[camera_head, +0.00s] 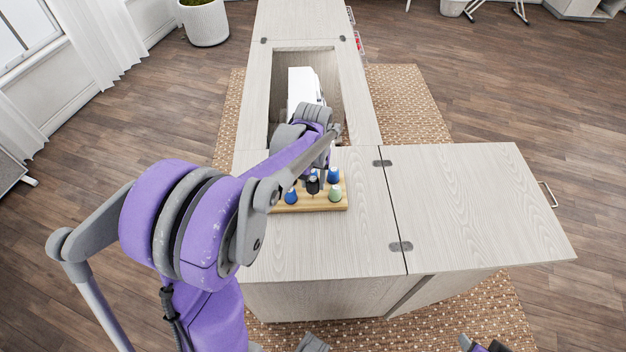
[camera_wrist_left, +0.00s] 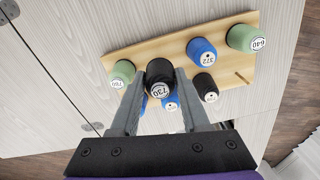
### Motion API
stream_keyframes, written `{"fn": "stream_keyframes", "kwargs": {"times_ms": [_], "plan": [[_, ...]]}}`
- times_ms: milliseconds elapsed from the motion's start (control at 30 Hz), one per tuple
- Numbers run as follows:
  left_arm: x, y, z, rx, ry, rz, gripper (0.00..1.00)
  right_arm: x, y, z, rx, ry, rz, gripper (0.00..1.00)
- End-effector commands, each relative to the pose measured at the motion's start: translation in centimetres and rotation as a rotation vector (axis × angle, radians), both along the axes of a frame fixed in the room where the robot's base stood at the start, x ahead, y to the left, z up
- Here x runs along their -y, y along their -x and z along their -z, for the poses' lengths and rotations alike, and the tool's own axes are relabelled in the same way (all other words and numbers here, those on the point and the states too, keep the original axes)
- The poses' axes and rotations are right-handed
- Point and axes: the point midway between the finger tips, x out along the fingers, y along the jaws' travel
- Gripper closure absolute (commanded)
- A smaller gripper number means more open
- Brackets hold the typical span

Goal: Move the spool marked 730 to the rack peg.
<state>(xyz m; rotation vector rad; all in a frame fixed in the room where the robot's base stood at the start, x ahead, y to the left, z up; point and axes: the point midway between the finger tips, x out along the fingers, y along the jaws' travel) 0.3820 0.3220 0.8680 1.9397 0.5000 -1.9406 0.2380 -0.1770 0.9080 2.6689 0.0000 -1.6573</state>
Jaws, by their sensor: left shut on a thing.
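The spool marked 730 (camera_wrist_left: 160,88) is black with a white label on its end. In the left wrist view it sits between the two fingers of my left gripper (camera_wrist_left: 160,76), which is shut on it. The wooden rack (camera_wrist_left: 147,51) lies behind it, with one bare peg (camera_wrist_left: 241,77) at its right side. In the head view my left arm reaches over the rack (camera_head: 300,208) and hides part of it; I cannot tell there which black spool is 730. Part of my right gripper (camera_head: 484,346) shows at the bottom edge, cut off.
The cabinet top (camera_head: 340,240) in front of the rack is clear. A white machine (camera_head: 303,88) stands in the opening behind.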

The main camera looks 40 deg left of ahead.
Motion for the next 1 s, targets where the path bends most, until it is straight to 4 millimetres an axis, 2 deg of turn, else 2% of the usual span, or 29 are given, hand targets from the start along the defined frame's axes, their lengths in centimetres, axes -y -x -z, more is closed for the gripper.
{"fn": "stream_keyframes", "kwargs": {"times_ms": [1000], "plan": [[0.0, 0.0, 2.7, 0.0, 0.0, 0.0, 1.0, 0.0, 0.5, 2.3, -0.01, 0.0, 0.0, 0.5]]}}
